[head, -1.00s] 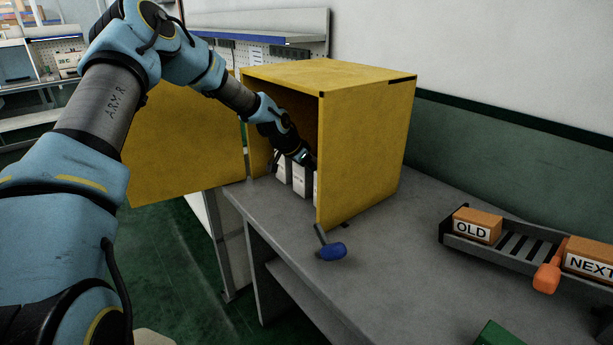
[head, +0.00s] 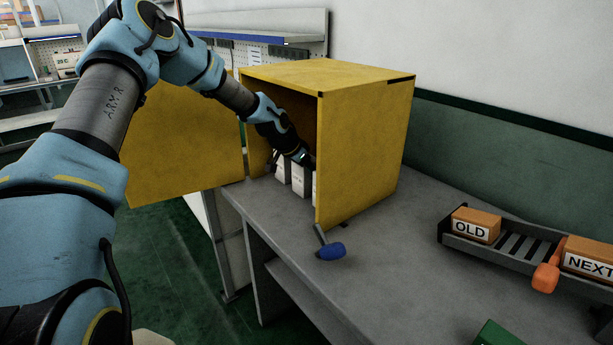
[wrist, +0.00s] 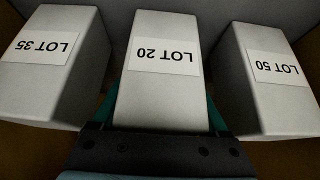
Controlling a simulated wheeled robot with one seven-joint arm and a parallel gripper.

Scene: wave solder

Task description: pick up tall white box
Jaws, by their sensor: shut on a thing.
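Several tall white boxes stand in a row inside the open yellow cabinet (head: 366,140). In the wrist view their labels appear upside down: the LOT 35 box (wrist: 45,85) is at left, the LOT 20 box (wrist: 160,90) in the middle and the LOT 50 box (wrist: 268,95) at right. My gripper (head: 303,159) reaches into the cabinet from above the boxes. In the wrist view its teal fingers lie on both sides of the LOT 20 box, shut on it. The cabinet's side wall partly hides the row in the head view.
The cabinet door (head: 185,140) stands open at left. A handle with a blue grip (head: 331,251) lies on the grey bench (head: 400,260) in front. A dark rack (head: 512,244) with orange OLD and NEXT boxes is at right. Neighbouring boxes stand close on both sides.

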